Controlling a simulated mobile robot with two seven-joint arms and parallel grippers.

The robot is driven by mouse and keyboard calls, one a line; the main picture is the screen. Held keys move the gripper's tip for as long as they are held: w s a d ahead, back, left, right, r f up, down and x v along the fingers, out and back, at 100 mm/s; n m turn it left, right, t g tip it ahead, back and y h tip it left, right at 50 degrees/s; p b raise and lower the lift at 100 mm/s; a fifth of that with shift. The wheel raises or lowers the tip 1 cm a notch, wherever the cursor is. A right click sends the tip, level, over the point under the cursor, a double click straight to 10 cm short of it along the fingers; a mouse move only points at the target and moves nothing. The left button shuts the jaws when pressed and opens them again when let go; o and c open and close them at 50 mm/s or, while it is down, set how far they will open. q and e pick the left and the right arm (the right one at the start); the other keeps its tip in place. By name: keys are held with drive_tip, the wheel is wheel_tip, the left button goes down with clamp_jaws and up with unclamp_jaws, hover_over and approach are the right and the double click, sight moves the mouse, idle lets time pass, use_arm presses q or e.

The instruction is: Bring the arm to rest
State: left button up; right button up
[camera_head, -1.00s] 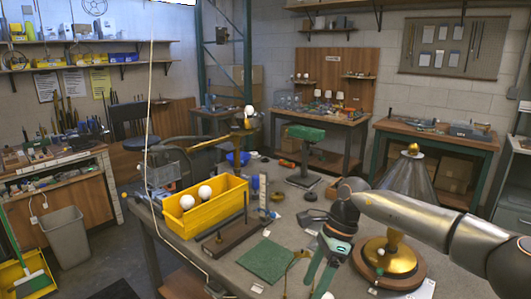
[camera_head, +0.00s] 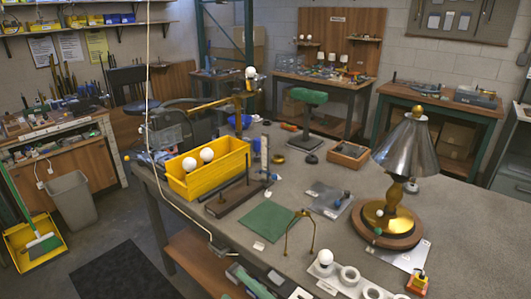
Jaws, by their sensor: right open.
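The lamp (camera_head: 403,160) stands upright on the bench at the right, with a silver shade and a brass base on a round wooden foot. My left gripper is not in view.
The workbench (camera_head: 460,215) holds a yellow bin (camera_head: 207,180) with two white bulbs, a green mat (camera_head: 266,220), a dark wooden stand (camera_head: 233,199) and a white holder (camera_head: 345,277) with a bulb at the front. The right part of the bench top is clear.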

drive_tip(key=s+d+f+m+g+h, duration=0.2)
drive_tip(key=s+d+f+m+h, duration=0.4)
drive_tip(key=s+d+f+m, duration=0.2)
drive_tip(key=s+d+f+m+g+h, duration=0.2)
drive_tip(key=s+d+f+m+h, duration=0.4)
drive_tip(key=s+d+f+m, duration=0.3)
drive_tip(key=d+f+m, duration=0.1)
drive_tip(key=d+f, duration=0.3)
drive_tip(key=d, duration=0.1)
drive_tip(key=shift+f+m+h, duration=0.15)
drive_tip(key=shift+m+h, duration=0.15)
drive_tip(key=shift+s+d, duration=0.1)
drive_tip(key=shift+d, duration=0.05)
